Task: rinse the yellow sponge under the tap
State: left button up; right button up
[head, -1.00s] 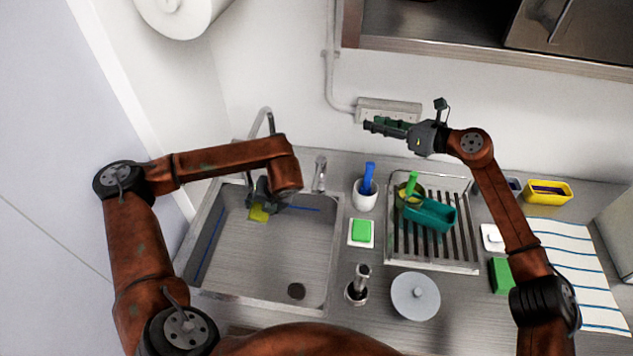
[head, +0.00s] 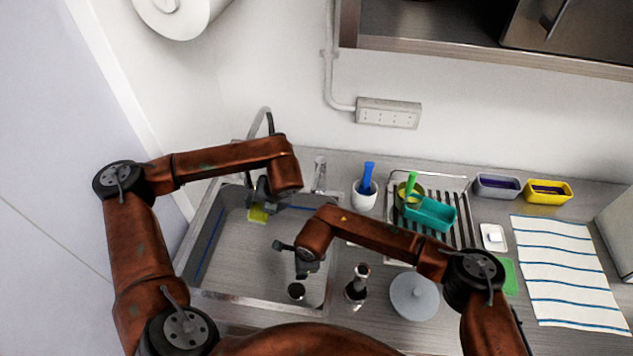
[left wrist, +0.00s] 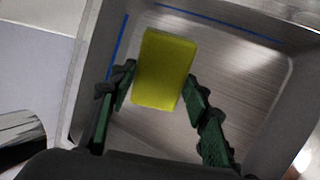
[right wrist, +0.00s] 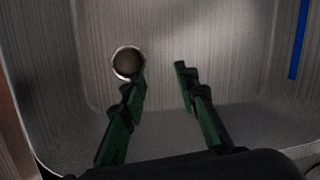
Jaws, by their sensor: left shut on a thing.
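The yellow sponge (head: 258,214) is held by my left gripper (head: 262,204) inside the sink, near its back wall and beneath the curved tap (head: 265,113). In the left wrist view, the yellow sponge (left wrist: 165,68) sits between the two fingers, and its far end sticks out past them. I cannot make out water on it. The tap's spout is partly hidden by my left arm. My right gripper (head: 295,248) is over the right side of the sink. In the right wrist view, my right gripper (right wrist: 160,72) has its fingers apart with nothing between them.
The sink basin (head: 225,262) has a drain (head: 296,291) near its front. To the right are a white cup (head: 364,198) with a blue-handled tool, a dish rack (head: 463,232) with a teal container (head: 432,214), a grey lid (head: 415,297) and a striped towel (head: 567,270).

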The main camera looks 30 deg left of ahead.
jog(key=w+n+t+h, duration=0.2)
jog(key=w+n+t, duration=0.1)
jog(key=n+t, duration=0.15)
jog(key=n+t+y, duration=0.4)
jog(key=n+t, duration=0.4)
jog(key=t, duration=0.4)
send_near(315, 180)
jog(key=x, duration=0.6)
jog(key=f+x, duration=0.1)
jog(key=x, duration=0.3)
jog(key=shift+w, duration=0.1)
jog(key=shift+c, duration=0.2)
grip_shut()
